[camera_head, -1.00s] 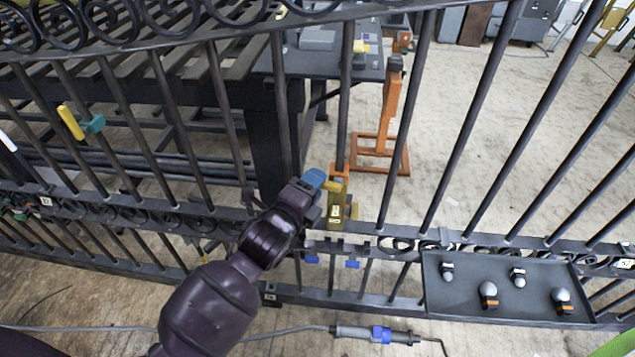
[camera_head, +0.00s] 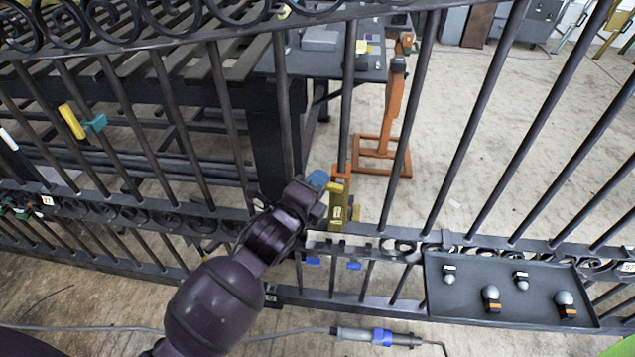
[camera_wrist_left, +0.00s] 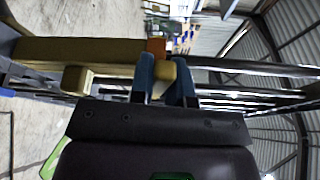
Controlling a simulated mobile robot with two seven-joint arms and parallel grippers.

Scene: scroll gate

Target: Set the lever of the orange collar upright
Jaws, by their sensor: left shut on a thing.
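The orange collar (camera_head: 341,170) sits around an upright gate bar, above a yellow block (camera_head: 338,210) with a label. Its short yellow lever (camera_head: 334,187) points left from the bar, toward my gripper, and does not look upright. My left gripper (camera_head: 318,181) has blue fingertips at the lever's end. In the left wrist view, the lever's tip (camera_wrist_left: 165,75) shows between the two blue fingers (camera_wrist_left: 164,82), and a bit of the orange collar (camera_wrist_left: 156,46) shows behind them. The gripper is shut on the lever. My right gripper is not in view.
A teal collar (camera_head: 95,123) with a yellow lever (camera_head: 71,122) sits on a bar at the left. A dark tray (camera_head: 450,310) with several knobs hangs at the lower right. Gate bars flank the gripper. An orange stand (camera_head: 392,110) is behind the gate.

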